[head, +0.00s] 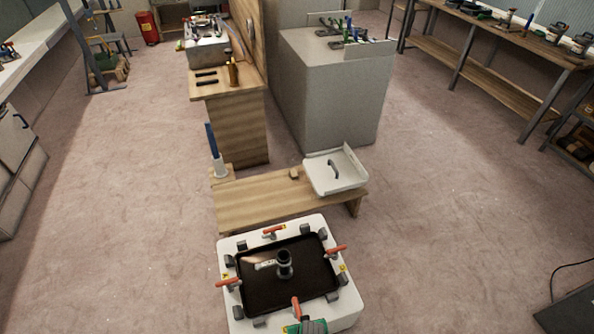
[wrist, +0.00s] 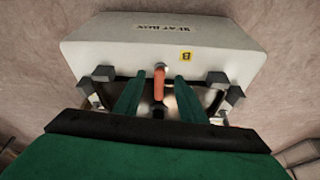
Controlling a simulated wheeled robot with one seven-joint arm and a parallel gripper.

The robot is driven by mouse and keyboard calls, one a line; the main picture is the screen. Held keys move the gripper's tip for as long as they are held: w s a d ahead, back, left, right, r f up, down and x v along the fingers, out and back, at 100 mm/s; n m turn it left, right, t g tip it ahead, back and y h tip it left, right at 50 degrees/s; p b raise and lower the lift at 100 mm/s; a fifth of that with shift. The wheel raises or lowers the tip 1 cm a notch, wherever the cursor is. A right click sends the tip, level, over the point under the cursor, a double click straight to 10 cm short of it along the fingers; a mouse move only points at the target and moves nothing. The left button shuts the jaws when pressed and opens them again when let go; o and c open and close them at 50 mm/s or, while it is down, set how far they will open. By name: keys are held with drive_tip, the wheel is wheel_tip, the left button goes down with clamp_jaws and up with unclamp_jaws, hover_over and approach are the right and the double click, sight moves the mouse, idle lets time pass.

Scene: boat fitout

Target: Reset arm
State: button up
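My gripper (wrist: 160,88) has two green fingers standing apart, with visible gaps either side of an orange clamp handle (wrist: 159,84) between them. In the head view, part of my green gripper (head: 307,326) shows at the bottom edge, by the near orange handle (head: 296,308); its fingertips are hard to make out there. The white seat box (head: 347,304) has a dark recessed top (head: 262,292) with several orange-handled clamps around it. Its side in the wrist view (wrist: 120,45) bears the words SEAT BOX and a yellow B label.
A grey cabinet (head: 335,95) and wooden counter (head: 237,125) stand farther back.

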drive_tip(key=s+a+r+m+t+h, duration=0.1)
drive_tip(key=s+r+t, duration=0.5)
drive_tip(key=s+r, duration=0.7)
drive_tip(key=s+r+t, duration=0.2)
drive_tip(key=s+r, duration=0.2)
drive_tip(key=r, duration=0.9)
drive_tip(key=s+a+r+m+t, duration=0.1)
drive_tip(key=s+r+t, duration=0.2)
drive_tip(key=r, duration=1)
drive_tip(key=shift+s+a+r+t, duration=0.3)
drive_tip(key=shift+s+r, duration=0.05)
drive_tip(key=shift+s, duration=0.1)
drive_tip(key=shift+c, duration=0.7)
